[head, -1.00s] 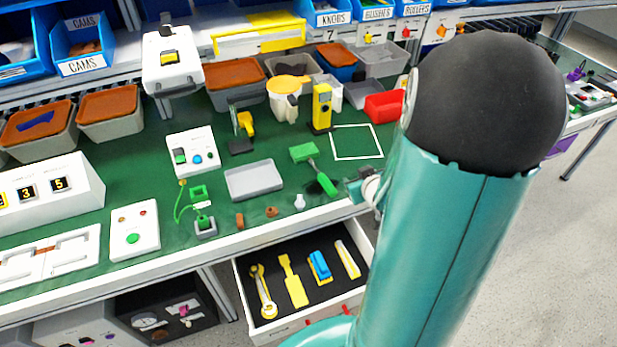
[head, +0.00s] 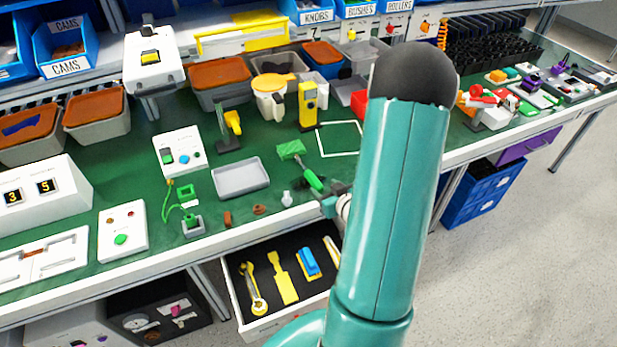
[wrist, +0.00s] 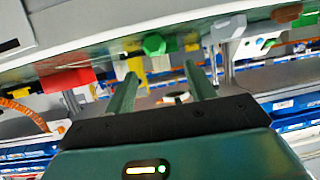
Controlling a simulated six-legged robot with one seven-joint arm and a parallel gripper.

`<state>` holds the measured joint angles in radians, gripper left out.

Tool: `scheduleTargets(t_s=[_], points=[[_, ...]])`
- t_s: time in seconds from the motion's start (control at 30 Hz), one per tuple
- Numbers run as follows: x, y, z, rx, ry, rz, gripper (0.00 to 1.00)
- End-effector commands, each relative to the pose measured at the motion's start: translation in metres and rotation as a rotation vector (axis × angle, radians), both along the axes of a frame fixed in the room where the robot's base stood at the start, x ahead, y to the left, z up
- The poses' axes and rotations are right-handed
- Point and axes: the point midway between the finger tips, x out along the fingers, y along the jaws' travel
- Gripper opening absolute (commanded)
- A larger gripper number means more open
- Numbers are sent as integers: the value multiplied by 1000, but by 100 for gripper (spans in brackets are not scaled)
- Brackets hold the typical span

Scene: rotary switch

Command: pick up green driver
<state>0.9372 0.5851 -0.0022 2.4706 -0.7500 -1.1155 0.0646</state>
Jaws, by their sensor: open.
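The green driver (head: 312,180) lies on the green bench mat near the front edge, its handle pointing toward the edge. A green block (head: 291,149) is at its far end. My gripper (head: 334,202) is at the bench edge, close to the handle, partly hidden by my arm; I cannot tell from the head view if they touch. In the wrist view my gripper (wrist: 160,72) has its two fingers apart with nothing held between them. A green hexagonal end (wrist: 154,44), which looks like the driver's handle, shows just beyond the fingertips.
A grey tray (head: 241,179) lies left of the driver, with a small white bulb-like piece (head: 287,198) between. A white square outline (head: 339,139) is behind. An open drawer (head: 236,306) with yellow and blue tools juts out below the edge. A yellow stand (head: 308,105) rises farther back.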

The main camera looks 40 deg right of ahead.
Motion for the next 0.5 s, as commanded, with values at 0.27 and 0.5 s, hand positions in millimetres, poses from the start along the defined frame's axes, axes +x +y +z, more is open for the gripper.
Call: scheduleTargets(t_s=[0.27,0.5], points=[[38,-7,-16,0,0,2,55],[63,-14,-22,0,-1,5,55]])
